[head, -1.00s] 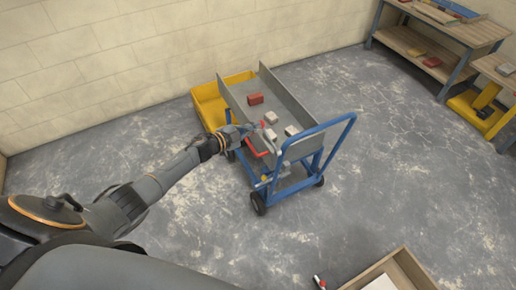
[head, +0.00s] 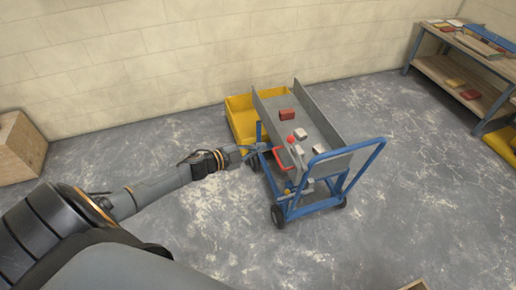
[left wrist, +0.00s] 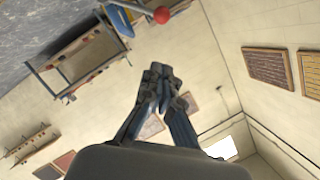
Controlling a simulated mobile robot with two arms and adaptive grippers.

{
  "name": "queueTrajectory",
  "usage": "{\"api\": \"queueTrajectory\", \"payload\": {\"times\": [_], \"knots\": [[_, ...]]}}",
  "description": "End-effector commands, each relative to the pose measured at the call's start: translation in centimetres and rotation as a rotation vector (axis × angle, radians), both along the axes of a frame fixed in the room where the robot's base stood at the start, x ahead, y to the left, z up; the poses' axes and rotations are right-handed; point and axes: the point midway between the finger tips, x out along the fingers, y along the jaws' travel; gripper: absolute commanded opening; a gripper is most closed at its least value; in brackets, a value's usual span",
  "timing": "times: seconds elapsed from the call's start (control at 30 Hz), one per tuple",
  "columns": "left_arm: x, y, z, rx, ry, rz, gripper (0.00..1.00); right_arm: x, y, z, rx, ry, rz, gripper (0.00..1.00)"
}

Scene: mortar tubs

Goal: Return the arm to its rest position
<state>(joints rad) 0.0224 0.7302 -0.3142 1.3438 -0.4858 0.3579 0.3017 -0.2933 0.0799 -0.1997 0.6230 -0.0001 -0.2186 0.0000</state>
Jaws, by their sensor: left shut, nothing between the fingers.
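My left arm reaches in from the left in the head view. Its gripper (head: 258,148) is shut and empty, just left of the blue cart (head: 340,163) and its red-knobbed lever. The red knob (head: 291,139) stands clear of the fingers. In the left wrist view the closed fingers (left wrist: 158,74) point up the picture, with nothing between them. The red knob (left wrist: 162,15) shows there near the top edge, apart from the fingers. My right gripper is not in view.
The cart's grey tray (head: 316,120) holds a red brick (head: 287,115) and pale blocks. A yellow tub (head: 240,122) stands beside it. A wooden box (head: 18,150) is at far left, a workbench (head: 470,50) at upper right. Floor (head: 130,235) near my arm is clear.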

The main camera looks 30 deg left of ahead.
Motion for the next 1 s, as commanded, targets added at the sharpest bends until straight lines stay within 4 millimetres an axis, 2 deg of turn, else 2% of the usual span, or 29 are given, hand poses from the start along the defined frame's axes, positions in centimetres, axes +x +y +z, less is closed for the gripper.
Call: {"api": "queueTrajectory", "payload": {"times": [0.17, 0.43, 0.5, 0.57, 0.67, 0.77, 0.8, 0.87, 0.9, 0.97, 1.0], "knots": [[0.0, 0.0, 0.0, 0.0, 0.0, 0.001, 0.0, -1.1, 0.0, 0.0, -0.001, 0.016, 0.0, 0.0], [0.0, 0.0, 0.0, 0.0, 0.001, 0.001, 0.0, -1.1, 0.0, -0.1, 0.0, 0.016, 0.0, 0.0], [-0.1, 0.1, -0.7, -0.005, 0.011, 0.014, 0.0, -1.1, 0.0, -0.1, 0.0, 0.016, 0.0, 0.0], [-0.5, 0.4, -2.2, -0.016, 0.035, 0.043, 0.0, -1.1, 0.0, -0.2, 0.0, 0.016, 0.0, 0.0], [-2.0, 1.3, -6.9, -0.049, 0.115, 0.134, 0.0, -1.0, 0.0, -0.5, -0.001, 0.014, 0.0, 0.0], [-4.9, 2.1, -13.3, -0.089, 0.236, 0.26, 0.0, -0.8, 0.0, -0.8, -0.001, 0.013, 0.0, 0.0], [-6.5, 2.3, -16.0, -0.103, 0.289, 0.312, 0.0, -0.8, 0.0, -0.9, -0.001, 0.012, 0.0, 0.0], [-9.1, 2.3, -19.9, -0.121, 0.371, 0.383, 0.0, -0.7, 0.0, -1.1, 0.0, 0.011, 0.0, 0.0], [-11.0, 2.2, -22.4, -0.13, 0.427, 0.426, 0.0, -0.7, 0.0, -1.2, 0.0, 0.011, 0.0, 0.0], [-14.0, 1.9, -25.8, -0.142, 0.51, 0.489, 0.0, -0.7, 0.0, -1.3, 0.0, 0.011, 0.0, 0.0], [-16.1, 1.5, -28.0, -0.148, 0.567, 0.527, 0.0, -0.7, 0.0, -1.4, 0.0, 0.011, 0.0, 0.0]]}}
